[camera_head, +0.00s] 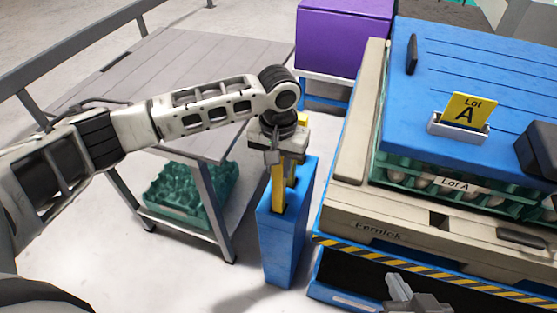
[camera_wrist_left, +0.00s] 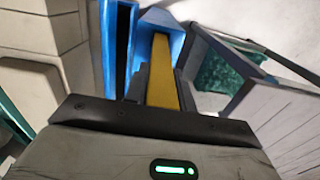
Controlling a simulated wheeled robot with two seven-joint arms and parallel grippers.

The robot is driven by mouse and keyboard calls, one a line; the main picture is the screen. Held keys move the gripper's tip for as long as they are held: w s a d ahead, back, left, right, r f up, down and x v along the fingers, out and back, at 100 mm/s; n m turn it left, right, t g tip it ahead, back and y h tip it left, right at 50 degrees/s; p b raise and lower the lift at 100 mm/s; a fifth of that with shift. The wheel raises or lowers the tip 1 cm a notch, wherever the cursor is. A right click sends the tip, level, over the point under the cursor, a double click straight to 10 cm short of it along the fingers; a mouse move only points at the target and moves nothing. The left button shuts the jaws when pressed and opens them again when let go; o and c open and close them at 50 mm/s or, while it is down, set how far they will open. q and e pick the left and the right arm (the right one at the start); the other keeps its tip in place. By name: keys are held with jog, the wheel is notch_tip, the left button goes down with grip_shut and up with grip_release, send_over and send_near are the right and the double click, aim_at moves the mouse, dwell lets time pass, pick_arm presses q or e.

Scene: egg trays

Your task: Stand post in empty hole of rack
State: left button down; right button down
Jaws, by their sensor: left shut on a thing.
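The rack (camera_head: 287,247) is a tall narrow blue box standing on the floor between the table and the egg station. My left gripper (camera_head: 276,158) is above it, pointing down, shut on a yellow post (camera_head: 278,188). The post looks upright, its lower end at the dark opening in the rack's top; how deep it sits cannot be told. More yellow (camera_head: 291,172) shows just behind it. In the left wrist view the post (camera_wrist_left: 164,75) runs from between the fingers towards the blue rack (camera_wrist_left: 160,18). My right gripper (camera_head: 412,297) is at the bottom edge, partly cut off.
A grey table (camera_head: 170,70) stands left, with green egg trays (camera_head: 190,192) on its lower shelf. A purple box (camera_head: 345,35) is behind.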

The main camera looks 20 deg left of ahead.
aim_at(278, 180)
pick_arm(q)
jog(key=shift+f+b, duration=0.5)
jog(key=shift+f, duration=2.15)
jog(key=c, duration=1.1)
grip_release()
